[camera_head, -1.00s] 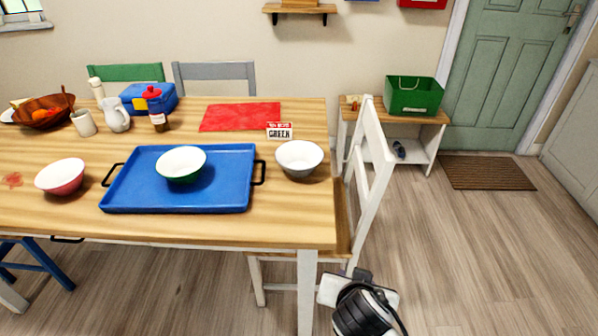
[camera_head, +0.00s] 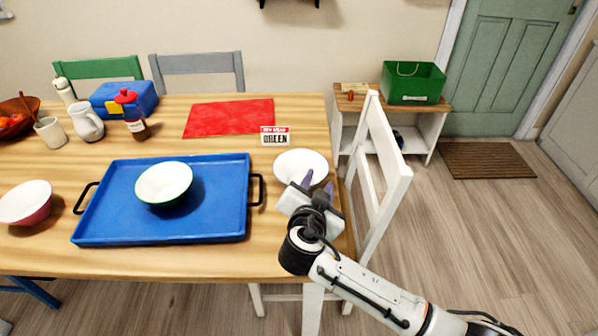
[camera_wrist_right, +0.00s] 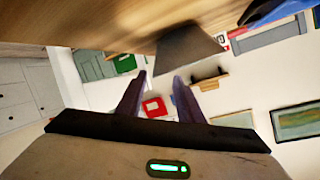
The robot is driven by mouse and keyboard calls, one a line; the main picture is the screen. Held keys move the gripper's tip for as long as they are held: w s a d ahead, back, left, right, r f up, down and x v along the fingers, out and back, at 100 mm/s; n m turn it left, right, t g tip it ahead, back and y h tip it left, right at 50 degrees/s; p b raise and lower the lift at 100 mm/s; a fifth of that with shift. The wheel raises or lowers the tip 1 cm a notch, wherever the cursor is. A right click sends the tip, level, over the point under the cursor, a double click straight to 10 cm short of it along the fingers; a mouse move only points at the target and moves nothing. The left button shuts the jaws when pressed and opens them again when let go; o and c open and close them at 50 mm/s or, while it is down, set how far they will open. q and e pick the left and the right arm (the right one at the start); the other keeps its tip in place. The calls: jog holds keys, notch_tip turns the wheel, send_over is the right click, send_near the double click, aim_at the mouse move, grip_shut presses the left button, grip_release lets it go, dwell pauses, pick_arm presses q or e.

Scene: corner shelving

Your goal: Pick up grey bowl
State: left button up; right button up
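The grey bowl (camera_head: 297,162) stands upright near the right end of the wooden table, and its white inside shows in the head view. In the right wrist view the bowl's grey outside (camera_wrist_right: 186,48) shows just beyond the fingertips. My right gripper (camera_head: 318,180) is at the bowl's near right side. Its two dark fingers (camera_wrist_right: 160,75) are apart with nothing between them. In the head view they overlap the bowl's near rim, and I cannot tell whether they touch it. My left gripper is not in view.
A blue tray (camera_head: 102,229) with a green bowl (camera_head: 164,184) is left of the grey bowl. A small sign (camera_head: 275,136) stands behind it. A white chair (camera_head: 385,160) is close on the right. A red bowl (camera_head: 27,204) is at far left.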

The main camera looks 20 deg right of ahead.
aim_at(324, 170)
jog(key=x, duration=0.6)
jog(key=shift+d+f+p, duration=0.3)
jog(key=shift+p, duration=0.05)
grip_shut()
